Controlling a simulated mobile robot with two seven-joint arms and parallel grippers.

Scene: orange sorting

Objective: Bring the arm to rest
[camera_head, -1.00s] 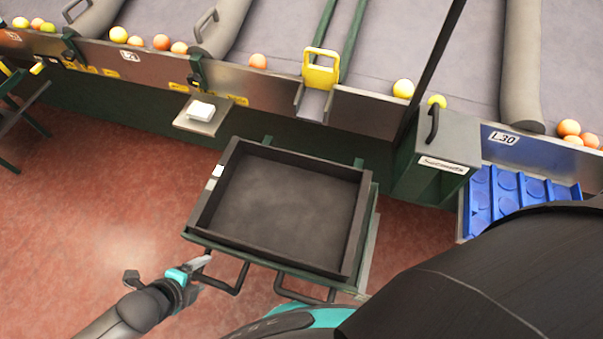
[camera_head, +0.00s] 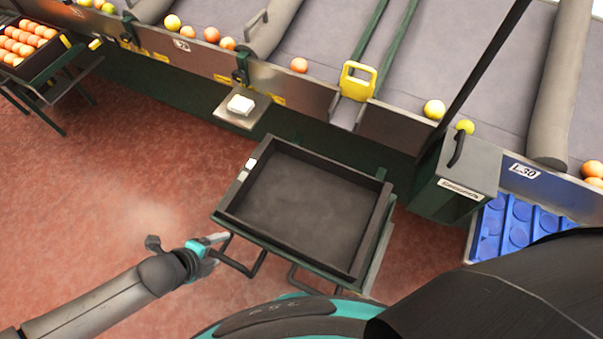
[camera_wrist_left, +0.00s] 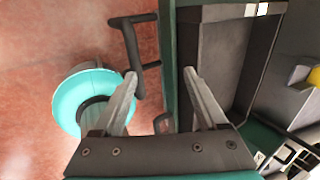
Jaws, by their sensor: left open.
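My left arm comes in from the lower left in the head view, and its gripper (camera_head: 221,239) is beside the front left corner of an empty black tray (camera_head: 374,238) on a green stand. In the left wrist view the two fingers of the left gripper (camera_wrist_left: 160,85) are apart with nothing between them. A dark handle bar (camera_wrist_left: 130,50) of the stand shows beyond the fingertips, and I cannot tell whether they touch it. My right gripper is not in view.
A conveyor (camera_head: 310,50) with scattered oranges runs across the back. A crate full of oranges (camera_head: 22,45) stands at the far left. A blue tray (camera_head: 512,225) is at the right, beside a grey-green box (camera_head: 455,180). Red floor (camera_head: 130,150) is free on the left.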

